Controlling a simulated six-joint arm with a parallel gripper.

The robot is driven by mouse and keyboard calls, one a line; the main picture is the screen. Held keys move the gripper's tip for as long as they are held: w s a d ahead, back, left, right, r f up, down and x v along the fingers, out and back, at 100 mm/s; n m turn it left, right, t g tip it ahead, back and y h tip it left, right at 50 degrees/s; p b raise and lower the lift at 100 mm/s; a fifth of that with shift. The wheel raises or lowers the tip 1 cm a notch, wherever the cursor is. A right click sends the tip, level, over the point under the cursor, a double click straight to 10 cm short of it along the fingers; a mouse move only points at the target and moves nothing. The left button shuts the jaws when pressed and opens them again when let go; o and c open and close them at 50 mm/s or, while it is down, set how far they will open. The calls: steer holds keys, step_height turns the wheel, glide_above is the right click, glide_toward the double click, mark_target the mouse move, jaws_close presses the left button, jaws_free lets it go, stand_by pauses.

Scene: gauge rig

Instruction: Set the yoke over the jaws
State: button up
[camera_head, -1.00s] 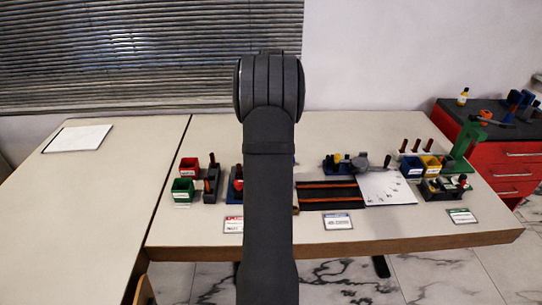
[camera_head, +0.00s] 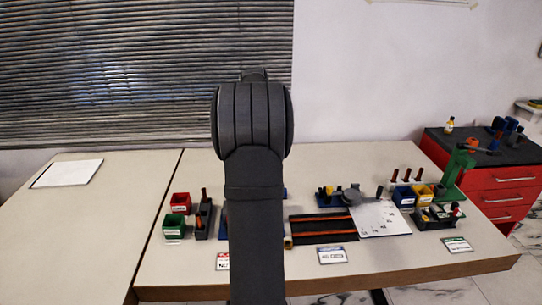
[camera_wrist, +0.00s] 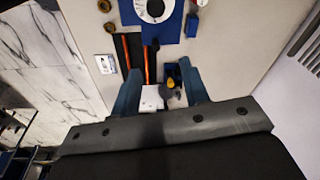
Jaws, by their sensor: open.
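My gripper (camera_wrist: 160,84) shows in the wrist view with its two blue fingers wide apart and nothing held between them. It is above the table; the head view does not show it behind my arm. I cannot pick out the yoke or the jaws with certainty. A blue fixture (camera_head: 331,199) with a grey round part (camera_head: 352,190) and a dark-knobbed handle stands behind the striped mat. In the wrist view a blue plate (camera_wrist: 128,13) carries a round white and dark part (camera_wrist: 153,9) at the top edge; my arm hides that area in the head view.
A black mat with orange strips (camera_head: 322,228) and a white sheet (camera_head: 384,219) lie on the table (camera_head: 400,262). Red (camera_head: 180,202) and green (camera_head: 173,226) bins stand left. A green stand (camera_head: 456,170) and several handled tools stand right. The left table half is mostly clear.

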steer(key=s+n+t+h, duration=0.2)
steer(key=s+n, duration=0.2)
steer(key=n, duration=0.2)
steer(key=x, duration=1.7)
steer(key=shift+d+f, duration=0.1)
steer(key=shift+f, duration=0.1)
steer(key=shift+c, duration=0.5)
jaws_close()
